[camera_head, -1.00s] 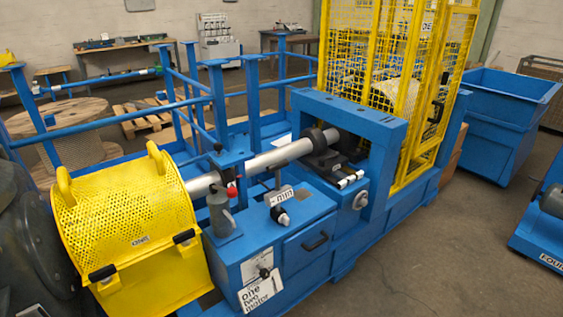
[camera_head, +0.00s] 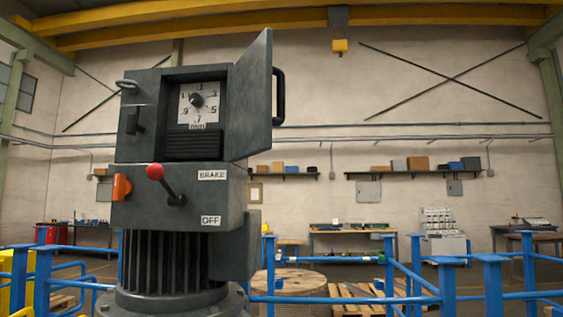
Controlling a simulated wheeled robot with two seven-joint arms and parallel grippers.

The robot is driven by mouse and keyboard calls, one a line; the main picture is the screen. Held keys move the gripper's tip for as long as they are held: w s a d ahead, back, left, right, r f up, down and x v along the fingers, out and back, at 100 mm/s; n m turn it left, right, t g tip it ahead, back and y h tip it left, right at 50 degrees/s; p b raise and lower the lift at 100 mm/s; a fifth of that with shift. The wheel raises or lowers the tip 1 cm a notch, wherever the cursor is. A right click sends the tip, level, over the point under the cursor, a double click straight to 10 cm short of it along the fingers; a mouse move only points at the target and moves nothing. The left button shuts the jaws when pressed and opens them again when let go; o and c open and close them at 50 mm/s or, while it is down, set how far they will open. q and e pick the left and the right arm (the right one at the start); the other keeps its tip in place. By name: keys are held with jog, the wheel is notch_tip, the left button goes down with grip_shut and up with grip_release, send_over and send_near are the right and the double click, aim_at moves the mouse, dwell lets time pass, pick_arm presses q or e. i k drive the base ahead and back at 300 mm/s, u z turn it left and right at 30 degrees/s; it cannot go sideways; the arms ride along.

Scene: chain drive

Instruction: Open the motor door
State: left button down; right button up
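The motor (camera_head: 175,262) stands upright at left centre, a dark grey ribbed body with a box on top. Its door (camera_head: 253,95) is swung out to the right on its hinge and stands open, with a black handle (camera_head: 279,96) on its right side. Inside the opening a numbered dial (camera_head: 198,103) and dark slats show. An orange part (camera_head: 121,187) is on the left side. Neither of my grippers is in view.
Blue railings (camera_head: 345,299) run behind and to the right of the motor. A wooden cable spool (camera_head: 300,283) and pallets lie beyond them. Workbenches and wall shelves line the far wall. The air right of the door is clear.

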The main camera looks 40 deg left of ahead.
aim_at(251, 118)
jog(key=k, duration=0.25)
jog(key=u, duration=0.65)
jog(key=i, duration=0.85)
jog(key=u, duration=0.7)
